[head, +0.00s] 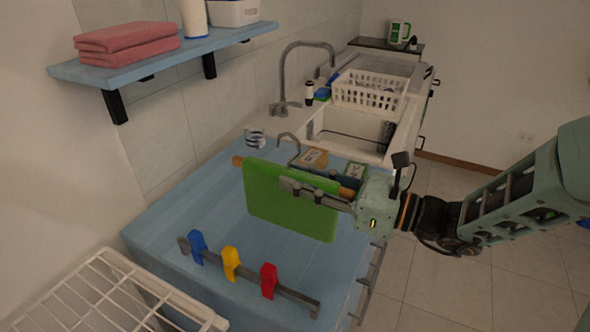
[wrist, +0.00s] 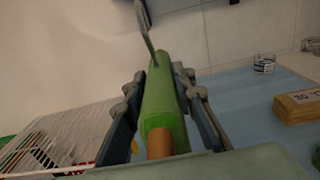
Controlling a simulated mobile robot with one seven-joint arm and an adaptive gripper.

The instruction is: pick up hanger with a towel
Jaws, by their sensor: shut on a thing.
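A green towel (head: 288,205) hangs folded over a wooden hanger (head: 238,160) with a grey metal hook (head: 290,137) on top. My gripper (head: 300,190) is shut on the hanger with the towel near its right end, in the head view. The towel hangs upright over the blue counter; whether its lower edge touches the counter, I cannot tell. In the wrist view the towel (wrist: 162,110) lies between the two fingers, with the hanger's wooden end (wrist: 159,144) close to the camera and the hook (wrist: 146,35) beyond.
The blue counter (head: 200,215) carries a rail (head: 290,290) with blue, yellow and red pieces at the front. A white wire rack (head: 120,290) stands lower left. Boxes (head: 311,158), a small glass (head: 255,138) and the sink with a white basket (head: 370,92) lie behind. A shelf (head: 190,50) holds folded pink towels.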

